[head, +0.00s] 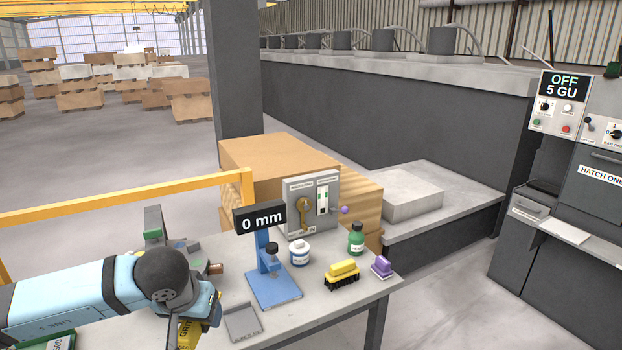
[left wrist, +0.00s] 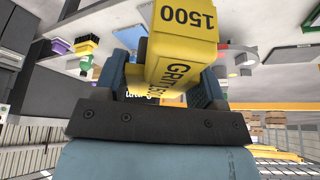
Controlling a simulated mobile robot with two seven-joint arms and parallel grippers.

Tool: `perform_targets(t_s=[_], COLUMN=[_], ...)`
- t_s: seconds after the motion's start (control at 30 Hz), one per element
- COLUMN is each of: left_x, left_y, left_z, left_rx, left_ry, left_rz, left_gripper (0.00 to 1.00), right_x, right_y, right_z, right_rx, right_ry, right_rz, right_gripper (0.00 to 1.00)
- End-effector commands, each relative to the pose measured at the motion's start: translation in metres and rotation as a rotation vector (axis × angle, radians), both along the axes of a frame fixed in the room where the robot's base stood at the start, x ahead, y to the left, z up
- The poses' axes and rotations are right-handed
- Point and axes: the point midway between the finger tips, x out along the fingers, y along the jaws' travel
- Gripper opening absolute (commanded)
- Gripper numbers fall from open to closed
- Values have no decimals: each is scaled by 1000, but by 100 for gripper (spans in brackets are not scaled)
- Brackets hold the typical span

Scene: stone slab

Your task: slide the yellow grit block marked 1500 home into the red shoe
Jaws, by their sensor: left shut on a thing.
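The yellow grit block marked 1500 (left wrist: 185,28) is held between the fingers of my left gripper (left wrist: 162,82), with its number end out past them. In the head view, part of the yellow block (head: 185,334) shows below my left gripper (head: 196,318), over the near part of the table; the fingertips are largely hidden there. I cannot make out the red shoe in the head view. My right gripper is not in view.
A grey switch box (head: 312,203) stands behind.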

Motion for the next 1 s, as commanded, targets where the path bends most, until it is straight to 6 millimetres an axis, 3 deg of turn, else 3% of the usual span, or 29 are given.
perform_targets(t_s=[0.2,0.37,0.47,0.7,0.9,1.0], left_x=[4,34,66,135,160,166], left_y=[2,18,40,114,166,181], left_z=[-2,-22,-43,-104,-145,-156], left_rx=[-1,-7,-10,-12,-6,-4], left_ry=[-2,-12,-20,-25,-11,-6], left_rz=[9,78,158,369,494,528], left_gripper=[31,31,31,31,31,31], right_x=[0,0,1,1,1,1], right_y=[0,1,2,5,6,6], right_z=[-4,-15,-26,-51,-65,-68], right_rx=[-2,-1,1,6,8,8], right_ry=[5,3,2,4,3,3], right_rz=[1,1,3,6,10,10], right_gripper=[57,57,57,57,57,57])
